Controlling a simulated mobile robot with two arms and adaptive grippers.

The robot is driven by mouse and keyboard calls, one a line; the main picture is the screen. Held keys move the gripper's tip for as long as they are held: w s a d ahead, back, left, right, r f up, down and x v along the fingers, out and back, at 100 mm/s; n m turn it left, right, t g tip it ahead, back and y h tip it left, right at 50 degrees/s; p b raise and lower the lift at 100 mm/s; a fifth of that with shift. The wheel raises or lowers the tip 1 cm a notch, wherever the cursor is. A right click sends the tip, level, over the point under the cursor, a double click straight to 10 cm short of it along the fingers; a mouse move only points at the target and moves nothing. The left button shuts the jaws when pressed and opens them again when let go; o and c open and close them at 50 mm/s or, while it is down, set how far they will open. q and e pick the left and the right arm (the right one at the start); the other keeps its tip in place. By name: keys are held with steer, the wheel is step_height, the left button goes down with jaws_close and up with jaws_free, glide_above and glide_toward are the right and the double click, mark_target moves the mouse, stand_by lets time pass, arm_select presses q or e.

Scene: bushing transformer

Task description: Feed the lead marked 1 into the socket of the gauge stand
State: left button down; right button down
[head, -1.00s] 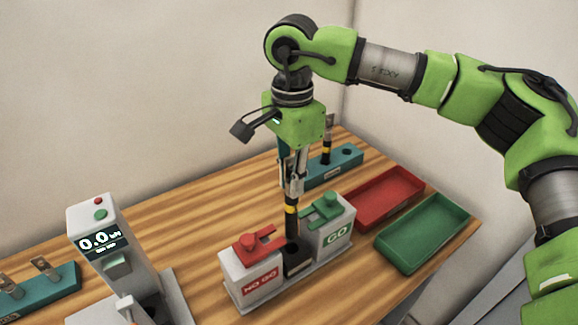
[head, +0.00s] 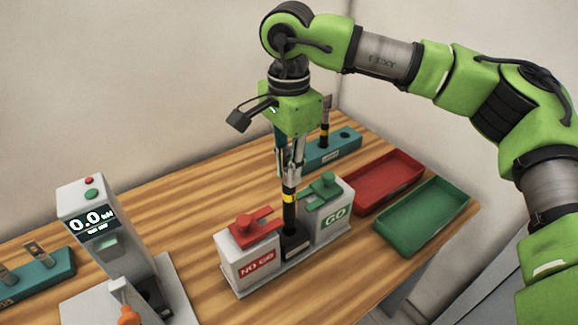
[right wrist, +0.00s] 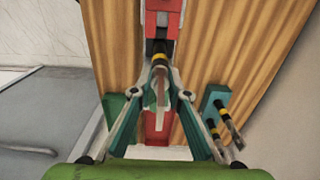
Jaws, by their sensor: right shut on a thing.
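My right gripper (head: 291,168) points down and is shut on a black lead (head: 289,210) with a yellow band. The lead stands about upright, its lower end at the black socket (head: 296,246) of the gauge stand (head: 248,262). I cannot tell how far the end is inside. The socket sits between the grey NO GO block with a red clamp and the grey GO block with a green clamp. In the right wrist view the lead (right wrist: 161,58) lies between the fingertips, its flat metal end toward the camera. No number is readable on it. My left gripper is out of view.
A teal rack (head: 333,151) with another banded lead stands behind. A red tray (head: 385,180) and a green tray (head: 425,215) lie to the right. A grey tester (head: 103,235) reading 0.0 and another teal rack (head: 45,276) stand at left. Bare wood lies between.

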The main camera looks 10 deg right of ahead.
mark_target(289, 145)
steer(key=shift+f+b, duration=0.8)
steer(key=shift+f, duration=0.35)
steer(key=shift+f+b, duration=1.65)
steer(key=shift+f, duration=0.45)
steer(key=c, duration=1.9)
jaws_free()
step_height(289, 145, up, 12)
steer(key=shift+r, duration=0.1)
